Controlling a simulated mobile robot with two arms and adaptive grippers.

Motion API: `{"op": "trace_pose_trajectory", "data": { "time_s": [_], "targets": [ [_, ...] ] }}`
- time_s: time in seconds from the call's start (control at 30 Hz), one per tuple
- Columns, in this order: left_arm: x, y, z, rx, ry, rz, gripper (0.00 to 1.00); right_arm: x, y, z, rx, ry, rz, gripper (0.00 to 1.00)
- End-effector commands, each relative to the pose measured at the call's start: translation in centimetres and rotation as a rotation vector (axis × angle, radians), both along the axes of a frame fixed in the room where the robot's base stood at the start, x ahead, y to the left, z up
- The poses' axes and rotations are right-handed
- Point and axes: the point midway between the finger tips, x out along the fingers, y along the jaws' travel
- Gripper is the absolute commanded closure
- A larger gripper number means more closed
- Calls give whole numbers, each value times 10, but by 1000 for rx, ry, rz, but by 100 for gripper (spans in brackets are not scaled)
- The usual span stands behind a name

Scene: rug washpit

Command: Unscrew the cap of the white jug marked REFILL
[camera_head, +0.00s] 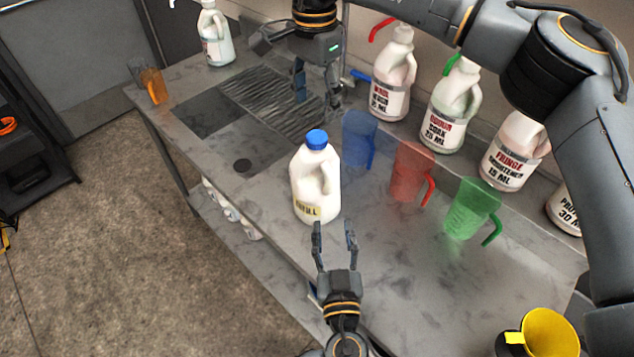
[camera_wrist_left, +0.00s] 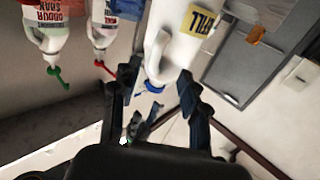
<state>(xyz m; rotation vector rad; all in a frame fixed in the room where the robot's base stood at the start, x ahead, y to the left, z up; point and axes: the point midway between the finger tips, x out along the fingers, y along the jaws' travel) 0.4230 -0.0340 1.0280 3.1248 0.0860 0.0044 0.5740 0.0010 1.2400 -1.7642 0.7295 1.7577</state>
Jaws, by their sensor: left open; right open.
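The white jug marked REFILL (camera_head: 314,184) stands upright on the grey counter with its blue cap (camera_head: 316,139) on top. My left gripper (camera_head: 334,228) is open just in front of the jug's lower part, with its fingers pointing at it. In the left wrist view the jug (camera_wrist_left: 178,42) appears upside down beyond the open fingers, with its blue cap (camera_wrist_left: 154,87) between them. My right gripper (camera_head: 315,97) is open and empty behind the jug, above the ribbed drainer. It is apart from the cap.
Blue (camera_head: 358,140), red (camera_head: 411,172) and green (camera_head: 468,210) clear measuring jugs stand right of the jug. Several labelled white bottles (camera_head: 392,80) line the wall.

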Motion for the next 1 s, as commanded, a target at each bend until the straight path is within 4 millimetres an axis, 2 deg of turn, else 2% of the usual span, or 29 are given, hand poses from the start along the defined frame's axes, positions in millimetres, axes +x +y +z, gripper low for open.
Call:
{"op": "trace_pose_trajectory", "data": {
  "time_s": [0.03, 0.3, 0.5, 0.7, 0.93, 0.97, 1.0],
  "targets": [
    [12, 1, 1, 1, -4, 1, 55, 0, 0, 0, 0, 0, -1, 41],
    [64, 3, 2, 1, -4, 0, 55, 0, 0, 0, 0, 0, -1, 41],
    [90, 4, 1, 0, -2, -1, 55, 0, 0, 0, 0, 0, -1, 41],
    [100, 5, 1, 0, -1, 0, 55, 0, 0, 0, 0, 0, -1, 41],
    [101, 5, 0, 0, 0, 0, 55, 0, 0, 0, 0, 0, -1, 41],
    [100, 5, 0, 0, 0, 0, 57, 0, 0, 0, 0, 0, -1, 41],
    [100, 5, 0, 0, 0, 0, 66, 0, 0, 0, 0, 0, -1, 41]
  ]
}}
